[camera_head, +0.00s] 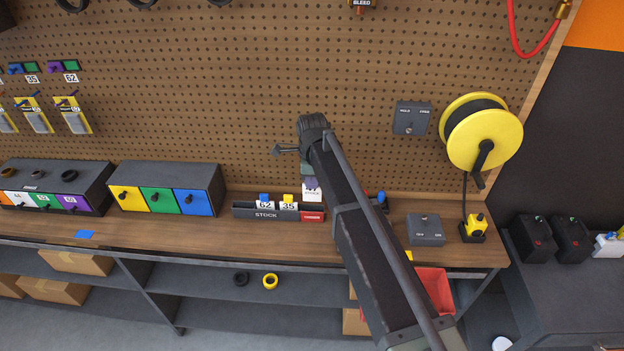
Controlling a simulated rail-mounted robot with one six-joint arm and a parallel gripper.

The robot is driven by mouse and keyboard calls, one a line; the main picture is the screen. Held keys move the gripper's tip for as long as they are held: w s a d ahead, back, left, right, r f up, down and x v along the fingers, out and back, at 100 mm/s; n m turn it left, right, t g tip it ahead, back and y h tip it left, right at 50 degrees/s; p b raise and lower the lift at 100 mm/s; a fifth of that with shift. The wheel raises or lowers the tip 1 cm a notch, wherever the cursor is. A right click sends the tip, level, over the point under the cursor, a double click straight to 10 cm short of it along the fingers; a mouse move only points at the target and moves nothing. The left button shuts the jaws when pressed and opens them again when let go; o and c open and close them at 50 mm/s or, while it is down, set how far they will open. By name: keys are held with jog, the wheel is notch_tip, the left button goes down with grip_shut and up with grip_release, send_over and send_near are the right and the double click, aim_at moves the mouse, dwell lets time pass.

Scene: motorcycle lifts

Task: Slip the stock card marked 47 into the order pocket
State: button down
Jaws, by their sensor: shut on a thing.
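My gripper (310,181) points down at the back of the bench, partly covered by my arm. It is shut on a white card (313,194) with a purple top; small print on it seems to read STOCK, and I see no number. The card hangs over the right end of a dark rack labelled STOCK (264,215). A red-fronted section (313,216) forms that right end; its lettering is too small to read. I cannot tell whether the card is inside it or above it. Card 62 (264,203) and card 35 (289,204) stand in the rack.
Drawer boxes (163,187) stand left of the rack. A grey switch box (425,229) and a yellow-black switch (474,227) stand to the right. Yellow pockets (73,116) hang on the pegboard at left. The bench front before the rack is clear.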

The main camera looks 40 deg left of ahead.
aim_at(312, 196)
jog(key=shift+f+b, duration=3.2)
jog(key=shift+f, duration=0.3)
jog(key=c, duration=1.1)
grip_release()
notch_tip(312, 196, up, 11)
jog(key=p, duration=1.1)
jog(key=shift+r, duration=0.1)
